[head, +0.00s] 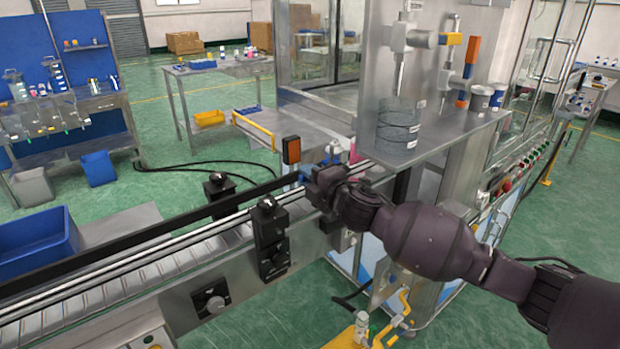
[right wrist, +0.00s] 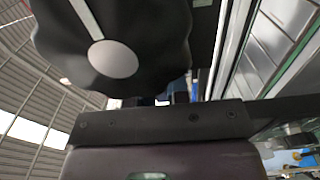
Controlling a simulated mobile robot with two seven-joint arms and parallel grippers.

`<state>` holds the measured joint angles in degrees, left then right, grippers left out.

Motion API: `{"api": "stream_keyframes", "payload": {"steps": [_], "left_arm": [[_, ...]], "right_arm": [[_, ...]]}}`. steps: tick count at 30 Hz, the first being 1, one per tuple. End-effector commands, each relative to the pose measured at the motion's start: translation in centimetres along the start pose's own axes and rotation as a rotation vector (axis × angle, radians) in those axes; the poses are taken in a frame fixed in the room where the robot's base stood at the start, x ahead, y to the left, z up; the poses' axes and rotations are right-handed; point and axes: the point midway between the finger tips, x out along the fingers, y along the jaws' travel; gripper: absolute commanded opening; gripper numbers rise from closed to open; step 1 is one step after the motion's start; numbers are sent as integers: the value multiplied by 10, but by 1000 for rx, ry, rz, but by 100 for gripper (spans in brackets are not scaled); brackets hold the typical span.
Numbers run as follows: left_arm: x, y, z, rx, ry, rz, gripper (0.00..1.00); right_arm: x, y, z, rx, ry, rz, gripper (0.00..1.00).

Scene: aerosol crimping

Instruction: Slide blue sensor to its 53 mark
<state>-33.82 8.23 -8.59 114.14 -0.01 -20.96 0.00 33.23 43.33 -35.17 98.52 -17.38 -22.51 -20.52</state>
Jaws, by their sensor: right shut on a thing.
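My right gripper (head: 322,185) reaches in from the right to the conveyor's near rail, at its right end. In the right wrist view a large black knob (right wrist: 110,50) with a white disc and stripe fills the space before my right gripper (right wrist: 170,98), which is shut on it; the finger contact is mostly hidden. A small blue part (head: 327,162), which looks like the blue sensor, shows just behind the gripper in the head view and is largely covered. No scale or 53 mark can be read. My left gripper is not in view.
Two black knobbed brackets (head: 268,240) (head: 218,190) sit on the conveyor rails to the left. An orange sensor (head: 291,150) stands on a post beyond the rail. The crimping machine's steel table (head: 440,140) stands close on the right. A blue bin (head: 38,240) is at the left.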

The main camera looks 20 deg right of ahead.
Motion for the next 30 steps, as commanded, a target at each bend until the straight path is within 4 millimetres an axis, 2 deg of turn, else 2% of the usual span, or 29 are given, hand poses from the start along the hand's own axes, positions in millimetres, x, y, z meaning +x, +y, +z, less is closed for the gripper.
{"api": "stream_keyframes", "payload": {"steps": [6,7,12,23,30], "left_arm": [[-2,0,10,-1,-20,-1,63],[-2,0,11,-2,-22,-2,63],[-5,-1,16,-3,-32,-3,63],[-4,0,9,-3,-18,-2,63],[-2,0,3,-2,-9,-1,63]], "right_arm": [[0,-3,0,-1,-1,-2,0],[0,-3,0,-1,-1,-2,17],[0,-3,0,-1,-1,-3,42],[-5,-3,0,0,-1,-3,42],[-39,-4,1,0,-1,-4,42]]}}
